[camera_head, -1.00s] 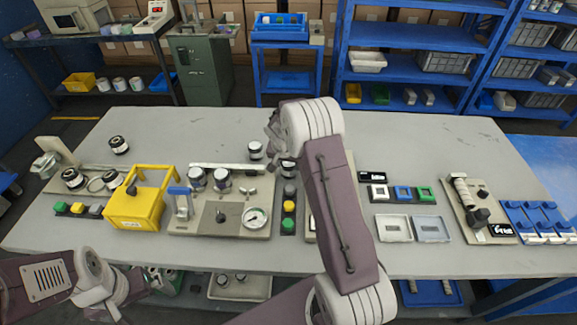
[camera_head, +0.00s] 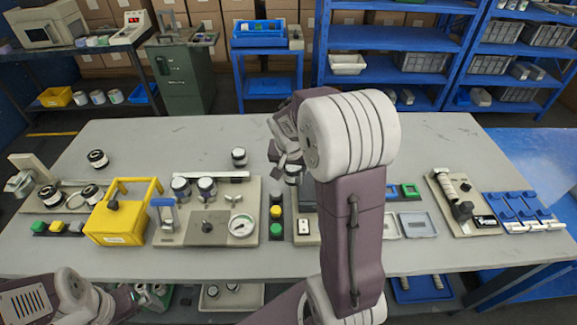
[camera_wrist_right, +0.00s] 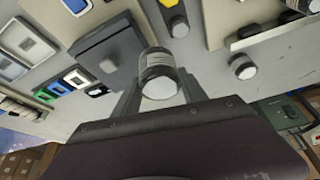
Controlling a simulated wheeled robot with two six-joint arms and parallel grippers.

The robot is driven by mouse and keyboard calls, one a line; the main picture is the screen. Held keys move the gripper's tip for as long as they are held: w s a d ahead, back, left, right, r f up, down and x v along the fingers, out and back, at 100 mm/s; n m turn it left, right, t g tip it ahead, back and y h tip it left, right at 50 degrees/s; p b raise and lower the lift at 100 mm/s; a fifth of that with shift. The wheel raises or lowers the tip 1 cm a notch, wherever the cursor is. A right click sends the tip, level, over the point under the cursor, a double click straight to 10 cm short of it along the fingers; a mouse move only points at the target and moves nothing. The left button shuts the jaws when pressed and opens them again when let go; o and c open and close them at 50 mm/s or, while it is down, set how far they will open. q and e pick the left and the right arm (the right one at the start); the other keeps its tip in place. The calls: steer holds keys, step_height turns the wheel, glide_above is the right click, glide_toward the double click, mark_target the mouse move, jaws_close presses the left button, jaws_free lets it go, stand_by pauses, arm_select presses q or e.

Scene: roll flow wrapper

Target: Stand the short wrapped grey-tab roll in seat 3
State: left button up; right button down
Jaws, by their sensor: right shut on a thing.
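My right gripper (camera_head: 286,160) is above the middle of the table and partly covered by my own arm. It is shut on a roll (camera_wrist_right: 160,76) that shows a dark upper part and a pale round end in the right wrist view. Part of this roll (camera_head: 292,174) also shows in the head view. The gripper fingers stand on either side of it, and it is held above the table. Its tab cannot be made out. I cannot tell which place is seat 3. My left arm is at the lower left; its fingers cannot be made out.
A free roll (camera_head: 239,157) stands on the table left of the gripper. Two more stand on the gauge panel (camera_head: 215,226). A yellow box (camera_head: 118,222), a button strip (camera_head: 276,229), grey trays (camera_head: 417,224) and a blue rack (camera_head: 522,212) line the front. The table's back is clear.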

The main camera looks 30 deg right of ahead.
steer(key=w+a+r+n+t+y+b, duration=0.1)
steer(key=w+a+r+n+y, duration=0.15)
steer(key=a+n, duration=0.4)
steer(key=shift+m+h, duration=0.45)
steer(key=shift+m, duration=0.5)
steer(key=w+a+f, duration=0.2)
steer(key=w+a, duration=0.1)
steer(key=w+a+f, duration=0.2)
steer(key=w+a, duration=0.1)
steer(key=w+a+f, duration=0.2)
steer(key=w, duration=0.1)
steer(key=shift+w+a+f, duration=0.2)
steer(key=shift+a+f, duration=0.2)
step_height(320, 180, down, 4)
steer(key=shift+s+r+b, duration=0.1)
steer(key=shift+r+b, duration=0.05)
steer(key=shift+b, duration=0.3)
steer(key=shift+f, duration=0.25)
steer(key=shift+f, duration=0.1)
steer(key=c, duration=0.6)
jaws_free()
